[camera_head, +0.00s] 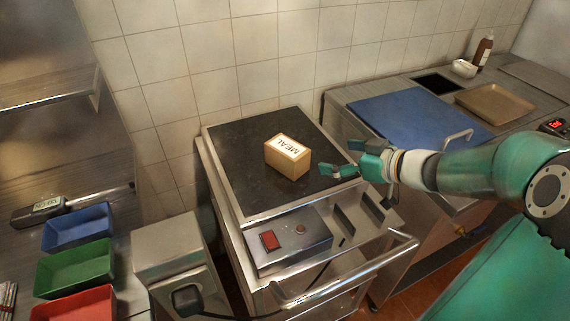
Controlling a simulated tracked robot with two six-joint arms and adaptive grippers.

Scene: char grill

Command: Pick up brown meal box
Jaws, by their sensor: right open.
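The brown meal box (287,157) sits upright on the black top of the steel cart (237,162). A white label on its top reads MEAL. My right gripper (333,171) reaches in from the right, just to the right of the box and low over the black top. Its fingers are open and point left toward the box, with a small gap between them and the box. Nothing is held in it. My left gripper is not in view.
A control panel with a red switch (269,240) and a handle (350,270) are at the cart's front. Blue, green (75,268) and red bins stand at left. A blue mat (400,115), brown tray (495,103) and bottle (482,50) are on the right counter.

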